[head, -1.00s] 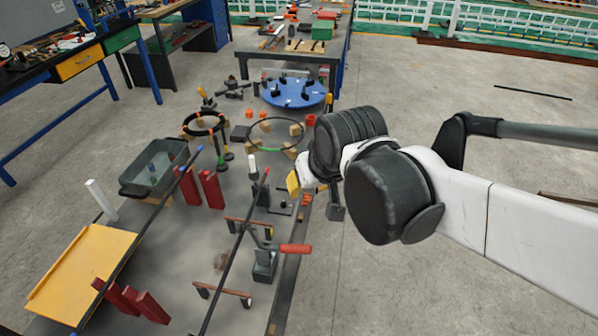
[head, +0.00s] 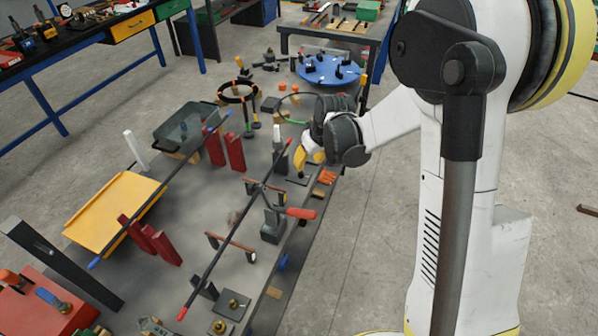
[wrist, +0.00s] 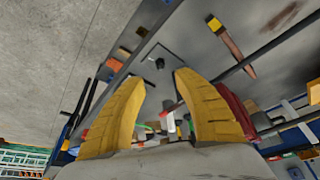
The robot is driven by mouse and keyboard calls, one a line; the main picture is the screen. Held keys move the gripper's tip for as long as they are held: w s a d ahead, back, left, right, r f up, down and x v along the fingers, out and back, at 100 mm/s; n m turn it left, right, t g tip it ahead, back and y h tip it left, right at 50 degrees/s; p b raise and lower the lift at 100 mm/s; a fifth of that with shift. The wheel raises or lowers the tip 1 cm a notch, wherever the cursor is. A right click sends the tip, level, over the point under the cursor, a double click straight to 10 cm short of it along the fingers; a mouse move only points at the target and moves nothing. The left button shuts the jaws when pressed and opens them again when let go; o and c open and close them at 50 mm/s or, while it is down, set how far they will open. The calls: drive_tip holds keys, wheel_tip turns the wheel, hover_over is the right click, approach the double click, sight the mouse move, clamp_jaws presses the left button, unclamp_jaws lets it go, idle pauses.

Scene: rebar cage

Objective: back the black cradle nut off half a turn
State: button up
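My gripper (head: 308,158) has two yellow fingers and hangs over the right edge of the long grey bench. In the wrist view its fingers (wrist: 160,82) stand apart with nothing between them. A small black knob-like piece (wrist: 159,62), perhaps the black cradle nut, sits on a flat dark plate (wrist: 146,54) beyond the fingertips, apart from them. In the head view a dark plate (head: 297,180) lies just below my gripper; the nut's details are too small to tell there.
A long dark rod with a red end (head: 232,238) crosses the bench beside a red-handled clamp (head: 300,213). Red uprights (head: 234,152), a yellow tray (head: 112,207), a grey bin (head: 190,128) and a blue round plate (head: 331,70) stand around. Open floor lies right.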

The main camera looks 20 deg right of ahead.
sight(302, 174)
drive_tip(key=b+x, duration=0.3)
drive_tip(key=x, duration=0.6)
drive_tip(key=shift+w+f, duration=0.15)
drive_tip(key=shift+w, duration=0.05)
clamp_jaws()
